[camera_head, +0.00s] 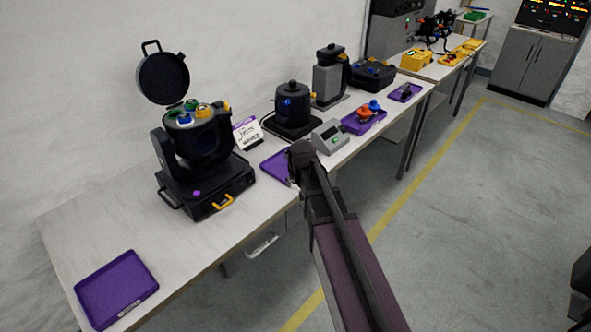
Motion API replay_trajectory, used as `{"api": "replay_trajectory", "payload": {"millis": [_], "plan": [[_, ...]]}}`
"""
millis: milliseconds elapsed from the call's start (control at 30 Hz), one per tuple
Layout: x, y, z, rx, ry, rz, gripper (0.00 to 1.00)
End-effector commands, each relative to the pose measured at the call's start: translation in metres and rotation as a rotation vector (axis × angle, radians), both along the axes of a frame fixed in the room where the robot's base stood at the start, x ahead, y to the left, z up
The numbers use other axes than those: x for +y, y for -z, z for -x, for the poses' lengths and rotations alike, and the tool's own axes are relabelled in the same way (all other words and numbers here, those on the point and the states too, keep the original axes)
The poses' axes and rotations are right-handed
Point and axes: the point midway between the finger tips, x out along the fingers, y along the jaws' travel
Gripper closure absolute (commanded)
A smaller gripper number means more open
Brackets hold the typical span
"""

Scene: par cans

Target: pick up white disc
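A black stage light (205,165) stands on the bench at the left, its round lid (163,78) swung open. Several small coloured pieces sit in its open top, among them a blue one (184,118), a yellow one (206,109) and a green one (190,104). Pale patches show between them, but I cannot make out a separate white disc. My gripper (300,156) is over the front of the bench, to the right of the stage light and apart from it. Its fingers are too dark and small to tell whether they are open or hold anything.
An empty purple tray (117,285) lies at the front left. Another purple tray (275,166) is partly behind my gripper. A lettered card (247,133), a grey box (330,136) and a purple tray with coloured pieces (350,124) stand nearby. Bare bench separates the stage light and left tray.

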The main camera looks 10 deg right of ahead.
Motion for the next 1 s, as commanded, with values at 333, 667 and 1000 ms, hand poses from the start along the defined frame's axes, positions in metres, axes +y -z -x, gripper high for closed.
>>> {"api": "replay_trajectory", "payload": {"millis": [333, 667, 1000], "plan": [[-0.001, -0.005, 0.056, 0.000, 0.000, 0.000, 0.81], [-0.001, -0.006, 0.065, 0.000, 0.000, 0.000, 0.81], [-0.001, -0.006, 0.064, 0.000, 0.001, 0.000, 0.81]]}}
